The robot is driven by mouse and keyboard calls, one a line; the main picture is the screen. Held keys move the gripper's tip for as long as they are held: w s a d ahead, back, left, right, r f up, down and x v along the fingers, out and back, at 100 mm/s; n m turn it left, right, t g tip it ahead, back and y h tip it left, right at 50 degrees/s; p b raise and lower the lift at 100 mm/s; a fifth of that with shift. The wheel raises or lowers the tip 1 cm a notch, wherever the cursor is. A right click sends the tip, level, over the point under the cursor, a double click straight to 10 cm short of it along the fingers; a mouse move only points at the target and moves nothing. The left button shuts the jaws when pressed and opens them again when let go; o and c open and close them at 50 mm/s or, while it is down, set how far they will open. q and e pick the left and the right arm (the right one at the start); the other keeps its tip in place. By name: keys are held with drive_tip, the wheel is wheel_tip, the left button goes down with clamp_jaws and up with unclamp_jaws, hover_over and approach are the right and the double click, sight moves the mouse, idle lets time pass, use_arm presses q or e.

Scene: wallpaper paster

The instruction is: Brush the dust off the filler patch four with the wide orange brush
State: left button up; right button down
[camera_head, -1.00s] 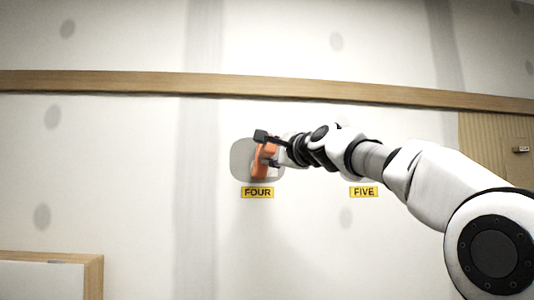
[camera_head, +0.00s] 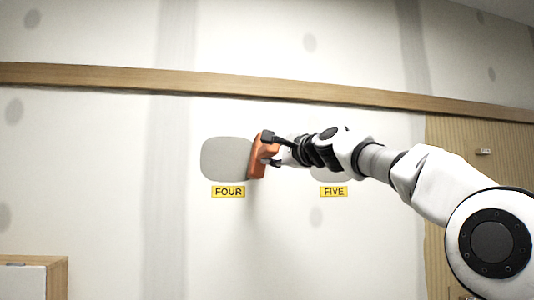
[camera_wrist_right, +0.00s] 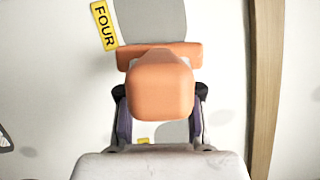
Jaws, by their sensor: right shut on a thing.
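Filler patch four (camera_head: 225,159) is a grey rounded patch on the white wall, above the yellow FOUR label (camera_head: 228,191). Its surface looks evenly grey; I cannot tell whether dust is on it. My right gripper (camera_head: 275,153) is shut on the wide orange brush (camera_head: 258,160), which stands upright at the patch's right edge. I cannot tell whether the brush touches the wall. In the right wrist view the brush (camera_wrist_right: 160,88) sits between the fingers, with patch four (camera_wrist_right: 150,20) and its label (camera_wrist_right: 104,25) beyond it. My left gripper is not in view.
Patch five (camera_head: 332,174), with its yellow FIVE label (camera_head: 334,191), is partly hidden behind my right arm. A wooden rail (camera_head: 200,82) crosses the wall above the patches. A wooden-edged white box (camera_head: 40,275) stands at the lower left. The wall left of patch four is clear.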

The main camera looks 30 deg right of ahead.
sight(278, 148)
drive_tip(key=shift+s+a+b, duration=0.35)
drive_tip(key=shift+s+a, duration=0.05)
drive_tip(key=shift+s, duration=0.1)
drive_tip(key=s, duration=0.1)
drive_tip(key=s+b, duration=0.1)
drive_tip(key=s, duration=0.1)
drive_tip(key=shift+s+a, duration=0.15)
drive_tip(key=shift+a, duration=0.25)
drive_tip(key=s+b, duration=0.1)
drive_tip(key=b, duration=0.3)
drive_tip(key=shift+s+a+f+b, duration=0.2)
drive_tip(key=shift+s+a+b, duration=0.15)
drive_tip(key=shift+s+b, duration=0.05)
drive_tip(key=shift+s+r, duration=0.3)
drive_tip(key=c, duration=1.8)
unclamp_jaws()
drive_tip(key=shift+w, duration=0.1)
clamp_jaws()
